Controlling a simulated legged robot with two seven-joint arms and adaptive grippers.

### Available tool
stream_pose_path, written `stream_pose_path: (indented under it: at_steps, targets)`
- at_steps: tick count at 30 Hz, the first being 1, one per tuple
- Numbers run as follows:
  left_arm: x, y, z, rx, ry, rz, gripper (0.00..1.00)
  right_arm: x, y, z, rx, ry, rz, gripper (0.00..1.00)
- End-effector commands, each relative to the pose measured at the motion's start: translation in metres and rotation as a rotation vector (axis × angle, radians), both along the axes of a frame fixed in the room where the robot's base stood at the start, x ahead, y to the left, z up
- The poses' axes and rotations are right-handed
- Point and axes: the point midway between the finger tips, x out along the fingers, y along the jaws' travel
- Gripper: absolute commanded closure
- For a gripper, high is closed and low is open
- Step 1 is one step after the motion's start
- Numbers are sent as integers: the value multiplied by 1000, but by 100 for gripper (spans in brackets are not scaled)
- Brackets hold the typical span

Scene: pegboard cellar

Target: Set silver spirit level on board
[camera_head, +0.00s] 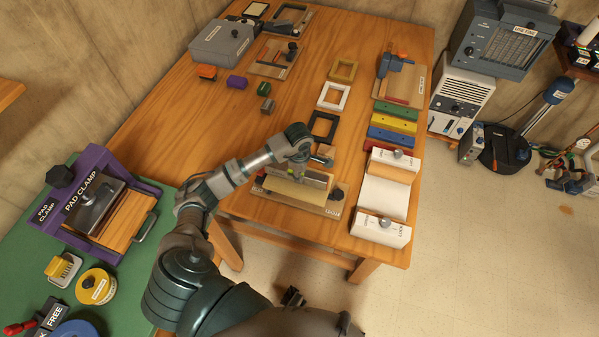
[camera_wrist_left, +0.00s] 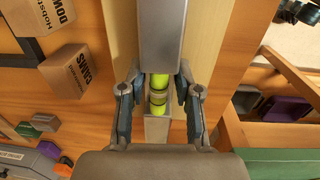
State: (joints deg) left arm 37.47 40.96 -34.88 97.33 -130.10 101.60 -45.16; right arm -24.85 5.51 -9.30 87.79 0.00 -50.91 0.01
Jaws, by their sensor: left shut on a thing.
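The silver spirit level (camera_wrist_left: 160,35) has yellow-green vials and runs lengthwise between the fingers of my left gripper (camera_wrist_left: 159,90) in the left wrist view. The gripper is shut on it near the vials. In the head view my left gripper (camera_head: 303,178) is over the wooden board (camera_head: 288,204) at the front of the table, and the level shows only in part beneath it. A pale surface lies under the level in the wrist view. Whether the level touches the board, I cannot tell. My right gripper is not in view.
A white roller stand (camera_head: 383,196) is close on the right. A black frame (camera_head: 323,127) and coloured bars (camera_head: 390,134) lie behind. A purple pad clamp (camera_head: 75,195) stands on the green table at left.

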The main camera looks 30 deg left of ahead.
Motion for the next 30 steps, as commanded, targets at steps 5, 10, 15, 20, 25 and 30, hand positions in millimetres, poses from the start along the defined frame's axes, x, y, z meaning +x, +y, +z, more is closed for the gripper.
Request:
stream_pose_path:
  at_steps: [5,10,15,20,25,30]
  targets:
    - [1,-3,-2,1,-2,-1,100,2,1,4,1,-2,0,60]
    - [1,0,-6,-1,-2,0,100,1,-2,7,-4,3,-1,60]
    - [0,2,-7,-3,-2,0,42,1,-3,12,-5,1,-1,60]
    - [0,1,-7,-3,-1,0,42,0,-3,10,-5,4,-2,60]
    - [0,0,-5,-2,-1,-1,42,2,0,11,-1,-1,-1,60]
    - [0,-2,7,-2,-1,-1,42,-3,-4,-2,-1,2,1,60]
